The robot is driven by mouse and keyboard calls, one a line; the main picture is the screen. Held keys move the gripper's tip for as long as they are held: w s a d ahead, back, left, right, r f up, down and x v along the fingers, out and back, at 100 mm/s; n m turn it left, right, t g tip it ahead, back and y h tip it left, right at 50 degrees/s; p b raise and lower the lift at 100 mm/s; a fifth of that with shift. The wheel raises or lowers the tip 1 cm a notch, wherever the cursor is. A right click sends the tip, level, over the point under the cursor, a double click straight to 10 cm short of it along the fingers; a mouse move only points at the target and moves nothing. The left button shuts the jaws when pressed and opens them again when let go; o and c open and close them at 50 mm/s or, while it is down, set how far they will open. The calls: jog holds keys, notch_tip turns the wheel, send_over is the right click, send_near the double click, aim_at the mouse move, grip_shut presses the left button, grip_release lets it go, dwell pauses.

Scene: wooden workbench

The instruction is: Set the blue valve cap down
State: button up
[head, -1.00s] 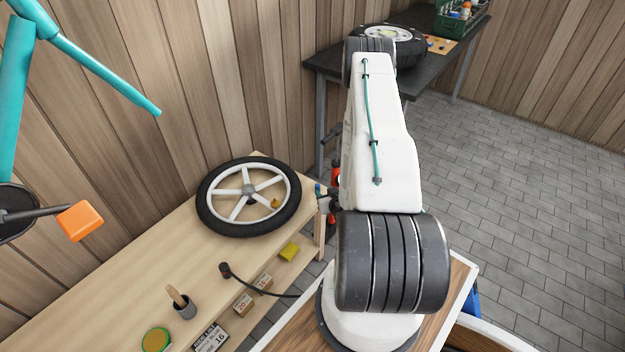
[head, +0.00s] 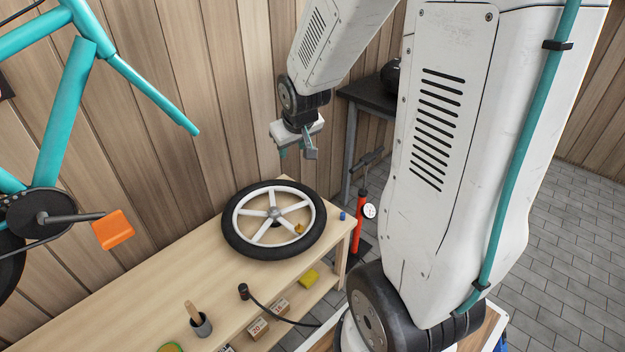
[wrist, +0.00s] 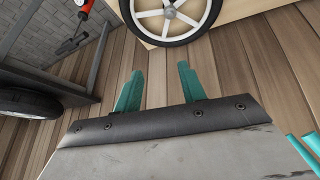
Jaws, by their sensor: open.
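The small blue valve cap (head: 343,215) sits on the wooden workbench (head: 215,262), near its right end, to the right of the wheel, in the head view. My gripper (head: 297,152) is open and empty, up in the air above and behind the wheel, apart from the cap. In the wrist view its teal fingers (wrist: 158,82) stand apart with only wall planks between them. I cannot make out the cap in the wrist view.
A spoked wheel with a black tyre (head: 234,236) lies flat on the bench, with a small golden piece (head: 300,228) on it. A red floor pump (head: 359,222) stands past the bench end. A cup (head: 201,325) stands in front. A teal bike frame (head: 62,110) hangs left.

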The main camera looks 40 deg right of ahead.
jog(key=s+a+r+g, duration=0.1)
jog(key=s+a+r, duration=0.3)
jog(key=s, duration=0.4)
jog(key=s+a+r+n+g+y, duration=0.1)
jog(key=s+a+r, duration=0.3)
jog(key=s+a, duration=0.2)
jog(key=s+a+r+g+y, duration=0.1)
jog(key=s+a+r, duration=0.3)
jog(key=s, duration=0.6)
jog(key=shift+a+n+g, duration=0.4)
jog(key=shift+a+g, duration=0.1)
jog(key=shift+a, duration=0.25)
